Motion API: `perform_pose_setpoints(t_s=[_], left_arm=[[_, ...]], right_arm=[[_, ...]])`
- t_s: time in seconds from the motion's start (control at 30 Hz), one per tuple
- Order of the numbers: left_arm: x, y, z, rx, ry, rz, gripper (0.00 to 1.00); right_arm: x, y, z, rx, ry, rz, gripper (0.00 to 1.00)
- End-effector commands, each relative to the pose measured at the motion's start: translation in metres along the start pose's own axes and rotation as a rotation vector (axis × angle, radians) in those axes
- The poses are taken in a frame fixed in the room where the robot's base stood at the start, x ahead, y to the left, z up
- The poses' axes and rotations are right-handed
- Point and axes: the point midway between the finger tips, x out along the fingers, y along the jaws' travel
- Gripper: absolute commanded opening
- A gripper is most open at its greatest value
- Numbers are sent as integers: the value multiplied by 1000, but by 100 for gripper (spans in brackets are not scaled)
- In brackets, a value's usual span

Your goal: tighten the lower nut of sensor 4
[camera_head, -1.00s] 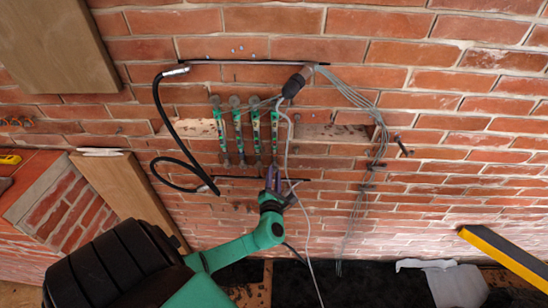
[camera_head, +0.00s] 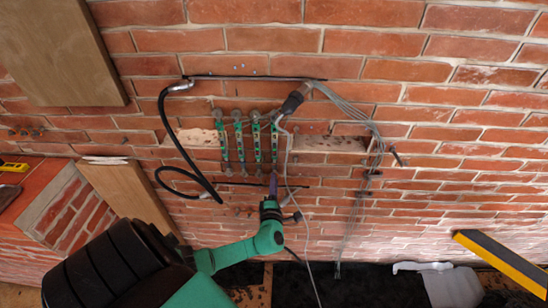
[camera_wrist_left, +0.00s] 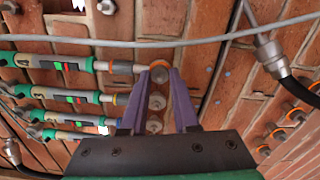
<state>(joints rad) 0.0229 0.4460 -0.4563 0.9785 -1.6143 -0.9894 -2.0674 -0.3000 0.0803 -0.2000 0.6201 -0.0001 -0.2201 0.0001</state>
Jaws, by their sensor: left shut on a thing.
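Sensor 4 (camera_head: 274,142) is the rightmost of a row of green sensors fixed upright on the brick wall. It is the top sensor in the left wrist view (camera_wrist_left: 58,63), with a 4 on its grey end. My left gripper (camera_head: 272,182) is at its lower end. My right gripper is not in view.
A black hose (camera_head: 168,125) loops left of the sensors. A grey cable (camera_head: 288,165) hangs just right of my gripper and crosses the left wrist view (camera_wrist_left: 225,39). A wooden board (camera_head: 125,195) stands at left. A yellow-black level (camera_head: 505,262) lies at lower right.

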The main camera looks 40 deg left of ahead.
Motion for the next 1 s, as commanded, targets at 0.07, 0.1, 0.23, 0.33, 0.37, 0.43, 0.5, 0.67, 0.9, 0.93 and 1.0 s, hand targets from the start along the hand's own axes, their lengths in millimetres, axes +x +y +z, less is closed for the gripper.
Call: perform_pose_setpoints(t_s=[0.07, 0.1, 0.23, 0.33, 0.37, 0.43, 0.5, 0.67, 0.9, 0.93, 1.0], left_arm=[[-4, -6, 0, 13, -4, -16, 0], [-4, -7, 0, 16, -5, -16, 0], [-4, -7, 0, 18, -5, -16, 0], [-5, -7, 0, 17, -5, -17, 0], [-5, -7, 0, 17, -5, -17, 0], [-5, -7, 0, 17, -5, -17, 0], [-5, -7, 0, 17, -5, -16, 48], [-3, -5, 0, 14, -3, -10, 60], [-4, -3, 0, 13, -2, -6, 60], [-6, -2, 0, 13, -3, -6, 60], [-14, -2, 0, 12, -3, -6, 60]], right_arm=[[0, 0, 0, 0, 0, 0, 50], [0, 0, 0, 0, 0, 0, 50], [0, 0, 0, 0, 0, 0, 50], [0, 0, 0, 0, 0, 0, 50], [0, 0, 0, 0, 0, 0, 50], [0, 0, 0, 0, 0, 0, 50], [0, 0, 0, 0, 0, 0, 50], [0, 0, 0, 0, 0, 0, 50], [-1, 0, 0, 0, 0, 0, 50], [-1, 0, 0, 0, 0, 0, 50], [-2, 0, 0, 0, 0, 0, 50]])
